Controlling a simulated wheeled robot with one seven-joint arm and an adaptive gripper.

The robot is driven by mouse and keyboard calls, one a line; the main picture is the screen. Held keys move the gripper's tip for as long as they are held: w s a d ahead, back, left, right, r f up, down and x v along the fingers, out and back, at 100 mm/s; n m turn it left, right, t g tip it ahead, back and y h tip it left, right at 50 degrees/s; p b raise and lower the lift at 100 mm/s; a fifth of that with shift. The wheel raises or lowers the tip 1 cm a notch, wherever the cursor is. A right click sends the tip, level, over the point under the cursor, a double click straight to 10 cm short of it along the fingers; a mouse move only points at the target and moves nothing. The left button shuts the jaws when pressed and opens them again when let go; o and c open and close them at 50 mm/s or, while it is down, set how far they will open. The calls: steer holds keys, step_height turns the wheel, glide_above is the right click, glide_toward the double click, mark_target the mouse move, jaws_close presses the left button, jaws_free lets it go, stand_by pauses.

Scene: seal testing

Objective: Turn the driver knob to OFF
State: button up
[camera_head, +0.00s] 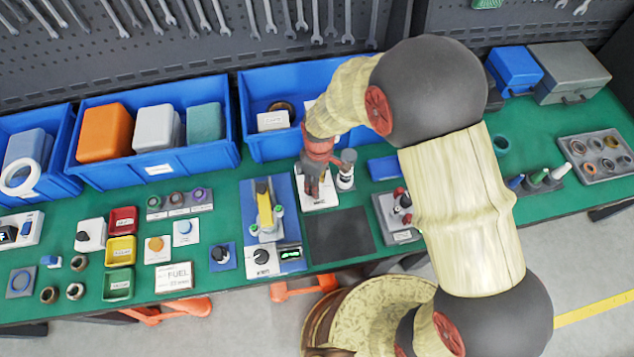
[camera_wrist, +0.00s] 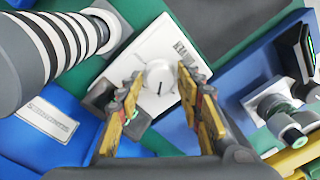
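A white plate (camera_wrist: 172,40) with printed lettering too small to read carries a round white knob (camera_wrist: 159,76) with a dark pointer line, seemingly the driver knob. My gripper (camera_wrist: 161,82) is open, with one finger on each side of the knob in the wrist view. I see a gap at the fingers, and cannot tell whether either touches the knob. In the head view my gripper (camera_head: 315,180) points down over the white plate (camera_head: 322,204), and hides the knob. A dark block (camera_wrist: 128,118) lies by the left finger.
A grey-and-white striped cylinder (camera_wrist: 75,45) stands close beside the plate; it shows in the head view (camera_head: 346,172) too. A blue station with a yellow lever (camera_head: 265,210) is left of the plate. A dark mat (camera_head: 340,235) lies in front. A blue bin (camera_head: 262,145) stands behind.

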steer(key=shift+o, duration=1)
step_height(320, 180, up, 12)
steer(key=shift+w, duration=0.25)
steer(key=shift+d, duration=0.1)
